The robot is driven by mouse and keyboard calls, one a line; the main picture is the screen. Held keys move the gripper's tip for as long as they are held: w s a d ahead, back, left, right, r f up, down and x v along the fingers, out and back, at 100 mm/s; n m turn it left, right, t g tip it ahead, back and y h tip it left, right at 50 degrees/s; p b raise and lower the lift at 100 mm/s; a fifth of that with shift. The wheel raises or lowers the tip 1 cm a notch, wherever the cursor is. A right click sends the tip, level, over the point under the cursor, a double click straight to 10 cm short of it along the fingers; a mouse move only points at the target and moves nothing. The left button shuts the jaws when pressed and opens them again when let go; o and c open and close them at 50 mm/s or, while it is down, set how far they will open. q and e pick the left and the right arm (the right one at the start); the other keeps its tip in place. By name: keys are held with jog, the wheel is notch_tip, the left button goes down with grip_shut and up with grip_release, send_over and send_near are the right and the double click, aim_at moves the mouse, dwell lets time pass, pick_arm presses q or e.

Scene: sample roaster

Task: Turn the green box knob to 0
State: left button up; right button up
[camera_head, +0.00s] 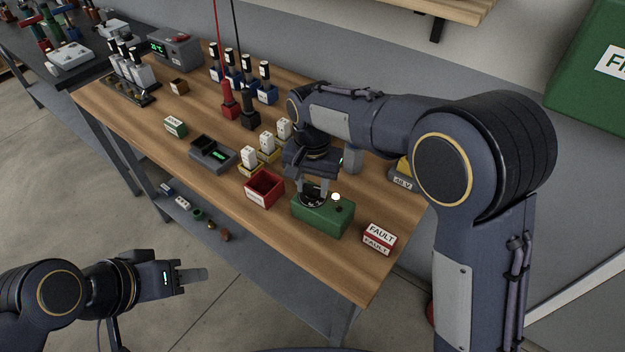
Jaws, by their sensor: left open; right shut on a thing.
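The green box (321,220) stands near the front edge of the wooden table, toward its right end. A dark dial with white marks (312,202) is on its top, and a pale lit lamp (336,197) sits beside it. My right gripper (313,191) points down over the box and is shut on the knob, which its fingers mostly hide. I cannot read the knob's setting. My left gripper (190,275) is open and empty, away from the table, over the floor at the lower left.
A red open box (264,189) stands just left of the green box. A FAULT sign (379,238) stands to its right. A yellow 48 V item (403,175) is behind my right arm. A grey tray device (212,153) and several white-topped blocks stand further left.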

aim_at(313, 187)
jog(key=n+p, duration=0.1)
jog(key=n, duration=0.4)
jog(key=shift+n, duration=0.3)
jog(key=shift+n+p, duration=0.3)
jog(key=shift+n, duration=2)
jog(key=o, duration=1)
notch_tip(313, 187, up, 8)
jog(key=shift+f, duration=0.1)
jog(key=shift+d, duration=0.1)
